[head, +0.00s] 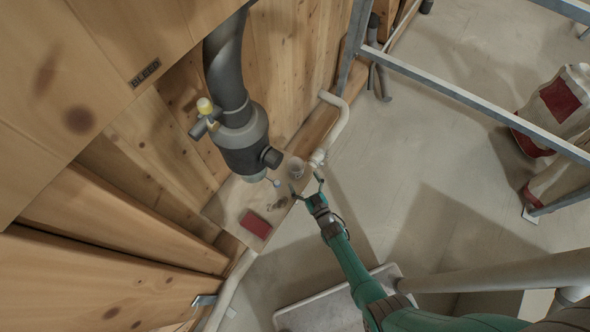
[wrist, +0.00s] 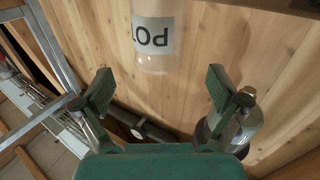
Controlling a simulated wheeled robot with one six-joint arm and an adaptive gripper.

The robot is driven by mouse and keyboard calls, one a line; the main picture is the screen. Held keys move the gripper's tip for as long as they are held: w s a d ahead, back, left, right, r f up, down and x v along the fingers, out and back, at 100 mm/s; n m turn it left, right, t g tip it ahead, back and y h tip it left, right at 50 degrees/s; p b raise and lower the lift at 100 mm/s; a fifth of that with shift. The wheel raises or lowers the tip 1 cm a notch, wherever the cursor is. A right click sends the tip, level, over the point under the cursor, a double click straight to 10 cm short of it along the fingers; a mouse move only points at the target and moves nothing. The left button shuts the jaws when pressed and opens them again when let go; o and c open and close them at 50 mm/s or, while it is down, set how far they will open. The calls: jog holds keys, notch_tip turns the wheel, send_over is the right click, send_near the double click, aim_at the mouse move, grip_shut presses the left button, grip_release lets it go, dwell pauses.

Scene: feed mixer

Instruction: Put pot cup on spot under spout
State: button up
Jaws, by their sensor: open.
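The pot cup (head: 296,167) is a clear, see-through cup on the wooden shelf, right of the spout (head: 245,145). In the wrist view the cup (wrist: 155,38) shows upside down at the top centre, with a white label reading "POT". My gripper (head: 306,182) is open and empty, just to the lower right of the cup. In the wrist view the two fingers (wrist: 160,85) are spread wide, and the cup shows beyond the gap between them. The spot under the spout is hidden or cannot be made out in the head view.
A pale pipe (head: 339,122) runs beside the shelf's right end. Metal rails (head: 470,100) and red-and-white sacks (head: 560,105) stand at the right. Open floor lies between.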

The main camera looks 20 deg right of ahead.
aim_at(296, 165)
jog(key=shift+w+a+r, duration=0.1)
jog(key=shift+w, duration=1.6)
jog(key=shift+w+a+r, duration=0.1)
jog(key=shift+w, duration=1.55)
jog(key=c, duration=1.1)
jog(key=shift+r, duration=0.15)
jog(key=shift+c, duration=0.2)
jog(key=shift+r, duration=4.75)
jog(key=s+r+m+h, duration=0.1)
jog(key=s+r, duration=0.1)
jog(key=s, duration=0.4)
jog(key=shift+r+h, duration=0.35)
jog(key=shift+h, duration=0.05)
